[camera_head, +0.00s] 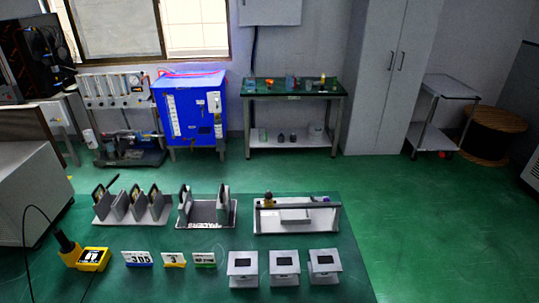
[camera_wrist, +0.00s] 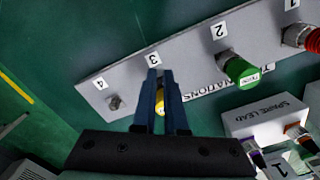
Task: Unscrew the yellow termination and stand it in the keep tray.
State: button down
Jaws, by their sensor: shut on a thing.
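The yellow termination (camera_wrist: 159,107) shows in the wrist view at the place marked 3 on a grey panel (camera_wrist: 130,86). My gripper (camera_wrist: 160,74) has its two blue fingers around it, shut on it. The fingers hide most of the termination, so I cannot tell whether its thread is still engaged. I cannot pick out the keep tray with certainty in either view. I do not make out my gripper in the head view.
A green termination (camera_wrist: 240,72) is at place 2 and a red one (camera_wrist: 313,41) at place 1. Place 4 has a bare metal connector (camera_wrist: 115,102). A white SPARE LEAD box (camera_wrist: 265,118) stands close at the right. Three grey stands (camera_head: 284,283) are in the head view.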

jog(key=shift+w+d+r, duration=0.1)
jog(key=shift+d+r, duration=0.15)
jog(key=shift+d, duration=0.05)
jog(key=shift+s+p, duration=0.2)
jog(key=shift+p, duration=0.25)
jog(key=r+p, duration=0.2)
jog(key=p, duration=0.1)
jog(key=r+p, duration=0.3)
jog(key=shift+s+a+r, duration=0.2)
jog(key=shift+r, duration=0.1)
jog(key=shift+a, duration=0.1)
